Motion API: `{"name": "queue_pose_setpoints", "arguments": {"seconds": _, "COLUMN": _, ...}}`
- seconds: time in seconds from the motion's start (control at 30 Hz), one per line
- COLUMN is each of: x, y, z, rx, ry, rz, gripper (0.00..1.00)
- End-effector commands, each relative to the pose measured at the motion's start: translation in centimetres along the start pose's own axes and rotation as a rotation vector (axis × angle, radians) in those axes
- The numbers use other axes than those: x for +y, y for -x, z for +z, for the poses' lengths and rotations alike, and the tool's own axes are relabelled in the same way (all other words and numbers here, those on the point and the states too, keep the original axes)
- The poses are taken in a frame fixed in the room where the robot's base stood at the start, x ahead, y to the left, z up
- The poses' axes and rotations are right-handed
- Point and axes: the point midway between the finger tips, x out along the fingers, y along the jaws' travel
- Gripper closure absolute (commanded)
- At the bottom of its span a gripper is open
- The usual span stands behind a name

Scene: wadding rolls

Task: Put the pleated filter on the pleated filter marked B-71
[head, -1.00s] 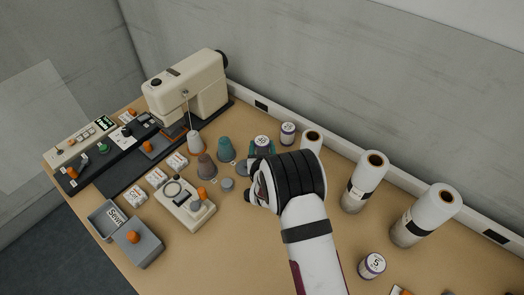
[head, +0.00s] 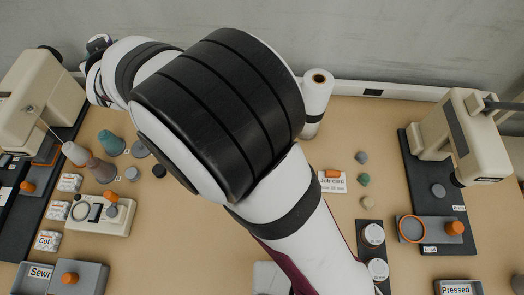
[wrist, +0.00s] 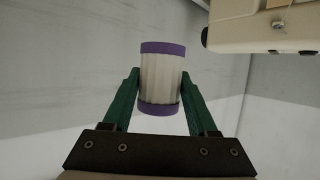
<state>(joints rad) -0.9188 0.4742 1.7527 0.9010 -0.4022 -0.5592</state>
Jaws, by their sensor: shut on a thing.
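A pleated filter (wrist: 160,78), white with purple end bands, is held between the two green fingers of my gripper (wrist: 160,92) in the wrist view. The fingers are shut on its sides, and the grey wall is behind it. In the head view my gripper end is high at the upper left, largely behind my own arm, and a dark, purple-edged part of the filter (head: 98,42) shows there. No filter with a readable B-71 mark shows now. My arm covers much of the middle and back of the bench.
A sewing machine (head: 38,100) stands at left, and its cream body (wrist: 262,25) is close right of the held filter. Several cones, a small device (head: 99,213) and a grey tray (head: 90,278) lie nearby. A white roll (head: 317,92) stands at the back. A press (head: 462,140) is at right.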

Motion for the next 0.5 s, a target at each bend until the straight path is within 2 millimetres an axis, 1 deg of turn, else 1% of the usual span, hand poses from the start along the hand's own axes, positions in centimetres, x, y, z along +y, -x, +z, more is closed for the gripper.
{"name": "queue_pose_setpoints", "arguments": {"seconds": 0.17, "x": 3.0, "y": 1.6, "z": -0.5, "rx": 0.004, "ry": -0.052, "rz": 0.129, "gripper": 0.98}}
{"name": "queue_pose_setpoints", "arguments": {"seconds": 0.27, "x": 6.2, "y": 3.5, "z": -0.3, "rx": 0.005, "ry": -0.105, "rz": 0.26, "gripper": 0.98}}
{"name": "queue_pose_setpoints", "arguments": {"seconds": 0.3, "x": 7.7, "y": 4.4, "z": -0.1, "rx": 0.004, "ry": -0.128, "rz": 0.323, "gripper": 0.98}}
{"name": "queue_pose_setpoints", "arguments": {"seconds": 0.37, "x": 10.0, "y": 6.1, "z": 0.5, "rx": 0.003, "ry": -0.167, "rz": 0.42, "gripper": 0.98}}
{"name": "queue_pose_setpoints", "arguments": {"seconds": 0.4, "x": 11.6, "y": 7.3, "z": 1.1, "rx": 0.003, "ry": -0.196, "rz": 0.488, "gripper": 0.98}}
{"name": "queue_pose_setpoints", "arguments": {"seconds": 0.47, "x": 14.0, "y": 9.5, "z": 2.1, "rx": 0.002, "ry": -0.24, "rz": 0.595, "gripper": 0.98}}
{"name": "queue_pose_setpoints", "arguments": {"seconds": 0.5, "x": 15.7, "y": 11.1, "z": 3.0, "rx": 0.001, "ry": -0.27, "rz": 0.671, "gripper": 0.98}}
